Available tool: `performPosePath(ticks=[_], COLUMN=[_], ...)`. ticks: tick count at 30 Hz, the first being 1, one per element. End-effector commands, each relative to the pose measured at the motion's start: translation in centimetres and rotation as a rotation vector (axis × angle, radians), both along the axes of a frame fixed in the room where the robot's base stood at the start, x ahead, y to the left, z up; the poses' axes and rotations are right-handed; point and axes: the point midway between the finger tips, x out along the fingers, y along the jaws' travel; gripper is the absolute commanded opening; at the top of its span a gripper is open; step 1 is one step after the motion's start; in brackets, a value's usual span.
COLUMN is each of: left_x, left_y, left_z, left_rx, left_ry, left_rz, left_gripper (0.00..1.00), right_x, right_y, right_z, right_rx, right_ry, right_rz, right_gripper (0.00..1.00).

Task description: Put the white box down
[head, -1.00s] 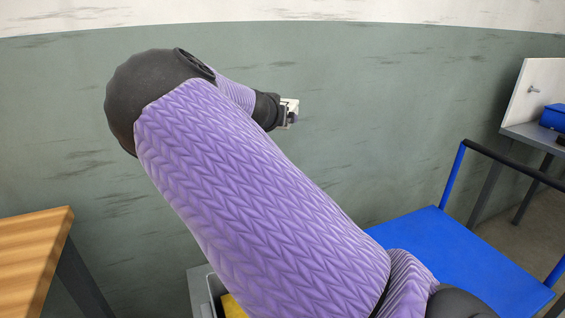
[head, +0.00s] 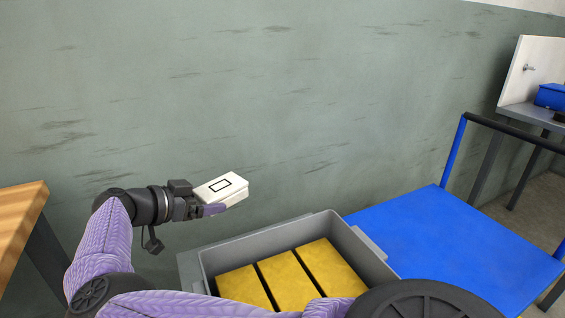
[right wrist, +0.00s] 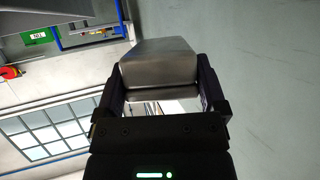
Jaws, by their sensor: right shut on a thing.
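The white box (head: 226,191), with a dark rectangle outlined on its top, is in my right gripper (head: 207,208), at the left of the grey crate and above its rim level in the head view. The gripper is shut on the box's near end, and the box looks slightly tilted. In the right wrist view the box (right wrist: 158,65) looks grey and shaded between the two fingers. My left gripper is not in view.
A grey crate (head: 352,247) holds several yellow blocks (head: 290,282). A blue cart (head: 450,235) with a black-topped handle stands at its right. A wooden table corner (head: 20,215) is at the left. A grey-green wall is behind.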

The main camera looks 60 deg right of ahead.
Motion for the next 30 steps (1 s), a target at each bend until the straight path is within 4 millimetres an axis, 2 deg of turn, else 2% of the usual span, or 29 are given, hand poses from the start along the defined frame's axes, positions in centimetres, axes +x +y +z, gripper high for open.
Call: performPosePath(ticks=[3, 12, 14, 21, 27, 30], left_x=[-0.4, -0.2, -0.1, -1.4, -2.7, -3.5], left_y=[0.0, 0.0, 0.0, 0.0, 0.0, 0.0], left_z=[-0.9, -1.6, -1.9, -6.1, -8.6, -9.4], left_rx=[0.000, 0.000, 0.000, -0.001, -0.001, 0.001], left_ry=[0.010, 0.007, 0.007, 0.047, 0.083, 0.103], left_rz=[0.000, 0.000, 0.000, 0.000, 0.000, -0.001], left_gripper=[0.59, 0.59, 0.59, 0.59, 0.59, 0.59], right_x=[-0.3, 0.8, 0.9, 0.9, 0.9, 0.9], right_y=[-0.3, 0.8, 0.8, 0.8, 0.7, 0.7], right_z=[-0.5, -0.5, -1.1, -8.5, -13.1, -14.6], right_rx=[-0.003, 0.027, 0.029, 0.029, 0.028, 0.027], right_ry=[0.002, -0.011, -0.010, -0.001, -0.004, -0.006], right_rz=[-0.010, 0.057, 0.057, 0.056, 0.057, 0.057], right_gripper=[0.11, 0.11, 0.11, 0.11, 0.11, 0.11])
